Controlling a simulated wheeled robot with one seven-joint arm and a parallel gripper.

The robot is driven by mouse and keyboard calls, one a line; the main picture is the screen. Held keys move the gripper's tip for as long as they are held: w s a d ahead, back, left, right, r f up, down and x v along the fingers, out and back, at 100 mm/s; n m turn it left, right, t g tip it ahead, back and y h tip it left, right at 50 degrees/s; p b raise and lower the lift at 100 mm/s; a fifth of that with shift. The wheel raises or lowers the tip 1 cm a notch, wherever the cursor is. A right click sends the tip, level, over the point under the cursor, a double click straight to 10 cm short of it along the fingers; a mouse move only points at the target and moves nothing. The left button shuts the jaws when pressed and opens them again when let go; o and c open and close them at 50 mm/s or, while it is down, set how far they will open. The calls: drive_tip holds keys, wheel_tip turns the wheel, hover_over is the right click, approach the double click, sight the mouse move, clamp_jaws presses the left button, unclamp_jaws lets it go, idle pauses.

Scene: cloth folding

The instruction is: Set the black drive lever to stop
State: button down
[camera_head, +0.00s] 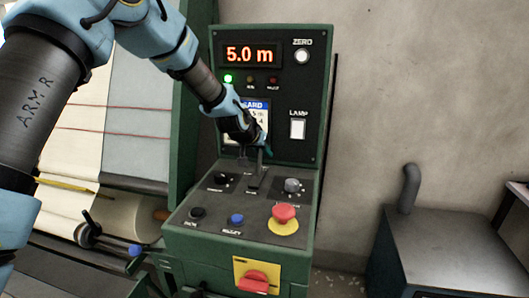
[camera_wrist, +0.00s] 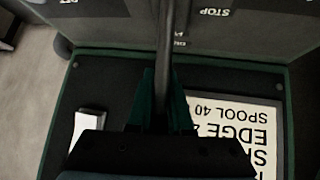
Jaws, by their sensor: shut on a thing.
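The black drive lever (camera_head: 259,163) stands up from a slot in the sloped top of the green console (camera_head: 185,240). In the wrist view the lever (camera_wrist: 166,45) is a dark rod running up the middle of the picture. My gripper (camera_head: 262,146) is at the lever's upper end. Its green fingers (camera_wrist: 163,95) lie on both sides of the rod and are shut on it. An upside-down STOP label (camera_wrist: 213,12) shows to the right of the rod in the wrist view. The lever's foot is not clear in the wrist view.
A red mushroom button (camera_head: 284,213), a grey knob (camera_head: 292,186) and a blue button (camera_head: 237,219) share the sloped top. The upright panel has a display (camera_head: 250,54) reading 5.0 m and a lit green light (camera_head: 228,78). A grey cabinet (camera_head: 445,245) stands at right.

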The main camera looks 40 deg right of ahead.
sight(261, 159)
drive_tip(key=shift+w+d+r+b, duration=0.1)
drive_tip(key=shift+r+b, duration=0.05)
drive_tip(key=shift+b, duration=0.5)
drive_tip(key=shift+h+b, duration=0.3)
drive_tip(key=shift+b, duration=0.45)
drive_tip(key=a+h+b, duration=0.1)
drive_tip(key=b, duration=0.2)
drive_tip(key=s+r+t+h+b, duration=0.1)
drive_tip(key=b, duration=0.3)
drive_tip(key=a+t+h+b, duration=0.1)
drive_tip(key=b, duration=0.3)
drive_tip(key=shift+s+a+r+m, duration=0.3)
drive_tip(key=shift+s+a, duration=0.05)
drive_tip(key=shift+s+a+r+h+b, duration=0.15)
drive_tip(key=shift+a+r+h+b, duration=0.2)
drive_tip(key=shift+b, duration=0.75)
drive_tip(key=shift+s+r+t, duration=0.1)
drive_tip(key=shift+r+t, duration=0.05)
drive_tip(key=shift+t, duration=0.15)
drive_tip(key=c, duration=0.9)
unclamp_jaws()
drive_tip(key=shift+o, duration=0.3)
